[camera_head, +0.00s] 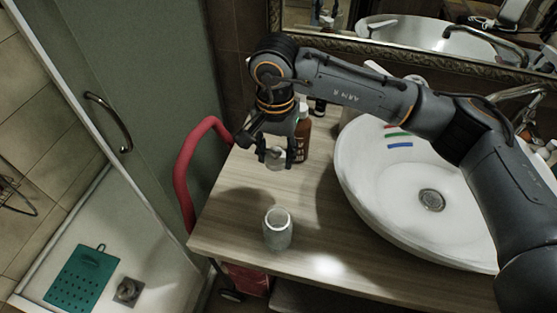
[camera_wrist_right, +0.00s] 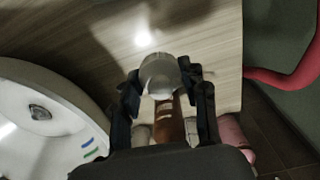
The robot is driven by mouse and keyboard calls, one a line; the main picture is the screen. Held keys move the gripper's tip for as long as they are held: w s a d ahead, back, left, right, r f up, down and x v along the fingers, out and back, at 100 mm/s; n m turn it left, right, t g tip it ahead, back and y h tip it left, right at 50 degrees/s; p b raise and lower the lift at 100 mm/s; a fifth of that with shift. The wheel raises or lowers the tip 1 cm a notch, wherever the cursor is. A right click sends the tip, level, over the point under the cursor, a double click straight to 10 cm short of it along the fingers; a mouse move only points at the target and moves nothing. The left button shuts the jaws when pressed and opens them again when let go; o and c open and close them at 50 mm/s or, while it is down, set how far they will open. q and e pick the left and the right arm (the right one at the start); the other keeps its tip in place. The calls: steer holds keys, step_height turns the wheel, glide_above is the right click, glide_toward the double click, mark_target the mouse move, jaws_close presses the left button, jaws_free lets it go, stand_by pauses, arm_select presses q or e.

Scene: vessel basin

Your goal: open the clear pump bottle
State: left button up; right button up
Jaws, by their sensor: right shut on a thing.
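The clear bottle (camera_head: 278,229) stands upright on the wooden counter near its front left edge. Its mouth is open at the top, with no pump on it. My right gripper (camera_head: 276,157) is in the air above the counter, behind the bottle and apart from it. It is shut on a pale, rounded pump top (camera_head: 275,158), which also shows between the fingers in the right wrist view (camera_wrist_right: 160,74). The lower part of the pump top is hard to make out. My left gripper is in neither view.
A brown bottle (camera_head: 302,135) stands behind my right gripper, with other containers near it. The white basin (camera_head: 352,170) takes up the counter's right side. A red rail (camera_head: 181,170) runs along the left edge. The wooden counter (camera_head: 325,215) is clear around the clear bottle.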

steer(key=p, duration=0.2)
glide_above(270, 191)
step_height(270, 191, down, 7)
steer(key=shift+f, duration=0.15)
step_height(270, 191, down, 4)
steer(key=shift+a+r+p, duration=0.1)
steer(key=shift+r+p, duration=0.05)
steer(key=shift+p, duration=0.3)
steer(key=shift+f, duration=0.2)
steer(key=shift+f+b, duration=0.2)
steer(key=shift+b, duration=0.15)
steer(key=o, duration=1.3)
steer(key=shift+r, duration=0.1)
